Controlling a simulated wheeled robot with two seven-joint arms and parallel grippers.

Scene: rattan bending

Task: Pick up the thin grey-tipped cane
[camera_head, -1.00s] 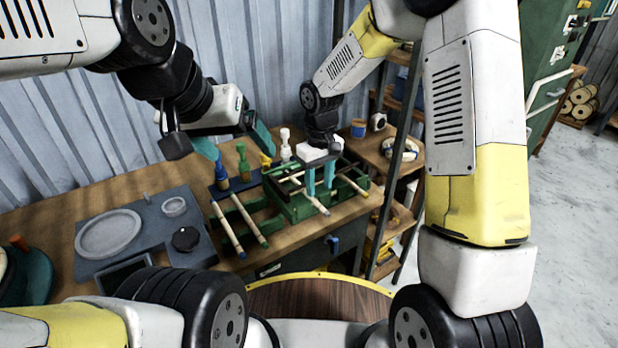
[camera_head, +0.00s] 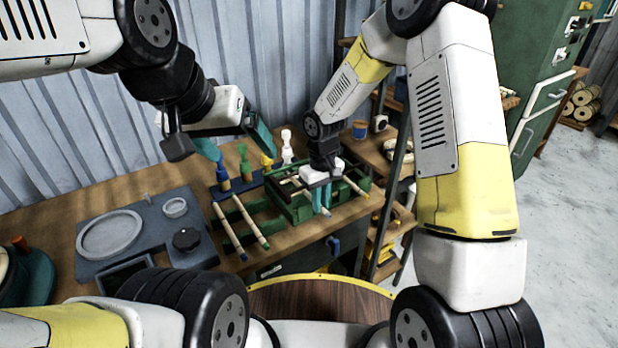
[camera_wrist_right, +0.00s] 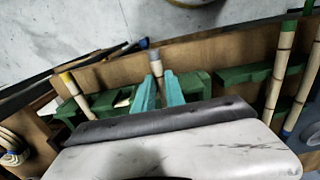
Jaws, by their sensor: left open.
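The thin grey-tipped cane (camera_wrist_right: 157,66) lies in the green rack (camera_head: 293,213), its end sticking out over the front side. In the head view its end (camera_head: 325,211) shows just below my right gripper (camera_head: 321,198). The fingers of my right gripper stand close together, one on each side of the cane near its grey tip, shut on it in the right wrist view (camera_wrist_right: 160,88). The rest of the cane is hidden behind the gripper.
A yellow-tipped cane (camera_wrist_right: 72,86) lies to one side of the held one; two green- or blue-tipped canes (camera_head: 250,220) lie to the other. A grey plate with round dishes (camera_head: 148,238) covers the bench's left. Small bottles (camera_head: 243,160) stand behind the rack.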

